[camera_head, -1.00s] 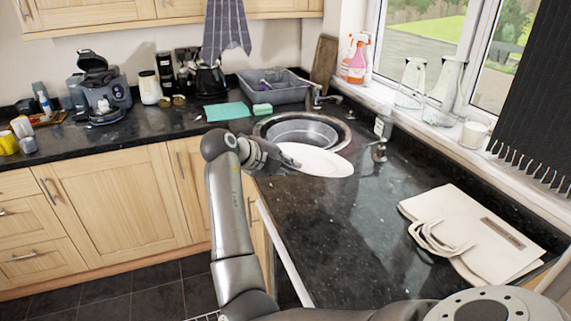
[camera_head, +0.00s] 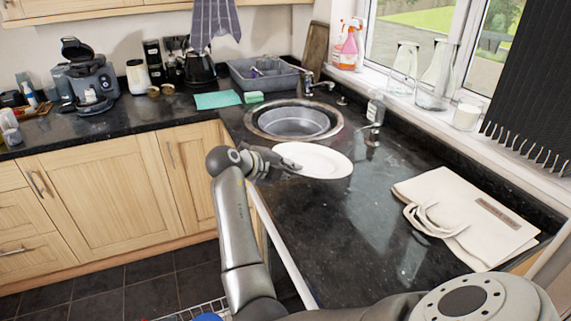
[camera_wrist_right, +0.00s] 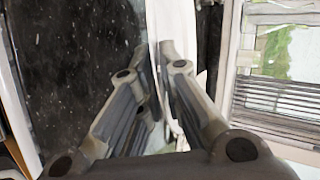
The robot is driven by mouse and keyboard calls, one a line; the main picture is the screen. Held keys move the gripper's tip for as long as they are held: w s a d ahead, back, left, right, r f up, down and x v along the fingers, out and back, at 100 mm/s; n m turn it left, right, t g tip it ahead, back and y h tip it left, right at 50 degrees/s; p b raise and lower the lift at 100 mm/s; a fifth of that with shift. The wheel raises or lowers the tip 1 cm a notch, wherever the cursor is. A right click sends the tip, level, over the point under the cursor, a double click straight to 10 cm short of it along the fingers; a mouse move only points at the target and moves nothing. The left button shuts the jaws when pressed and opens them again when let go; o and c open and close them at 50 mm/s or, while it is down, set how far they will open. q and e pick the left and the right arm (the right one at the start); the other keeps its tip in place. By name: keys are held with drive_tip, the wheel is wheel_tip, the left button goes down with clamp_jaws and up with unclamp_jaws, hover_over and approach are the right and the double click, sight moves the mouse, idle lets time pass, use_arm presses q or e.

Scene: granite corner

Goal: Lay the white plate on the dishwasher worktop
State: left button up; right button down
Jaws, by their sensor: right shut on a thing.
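The white plate (camera_head: 322,161) is over the black granite worktop (camera_head: 320,225), just in front of the sink. It looks close to level in the head view; I cannot tell whether it touches the granite. My right gripper (camera_head: 290,164) is shut on the plate's left edge. In the right wrist view, the right gripper's fingers (camera_wrist_right: 154,48) have the plate (camera_wrist_right: 156,22) between them, seen nearly edge-on. My left gripper is not in view.
A cream bag (camera_head: 470,222) lies flat on the right. The granite between plate and bag is bare. A wire rack (camera_head: 190,313) shows low at the bottom edge.

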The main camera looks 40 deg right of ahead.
drive_tip(key=shift+s+d+f, duration=0.1)
drive_tip(key=shift+d+f, duration=0.1)
drive_tip(key=shift+f, duration=0.25)
drive_tip(key=shift+d+f, duration=0.15)
drive_tip(key=shift+f, duration=0.3)
drive_tip(key=shift+d+f+b, duration=0.15)
drive_tip(key=shift+f+b, duration=0.7)
drive_tip(key=shift+b, duration=0.1)
drive_tip(key=shift+f+b, duration=1.05)
drive_tip(key=shift+b, duration=0.55)
drive_tip(key=c, duration=1.2)
unclamp_jaws()
drive_tip(key=shift+b+v, duration=0.35)
drive_tip(key=shift+v, duration=3.15)
drive_tip(key=shift+a+f, duration=0.2)
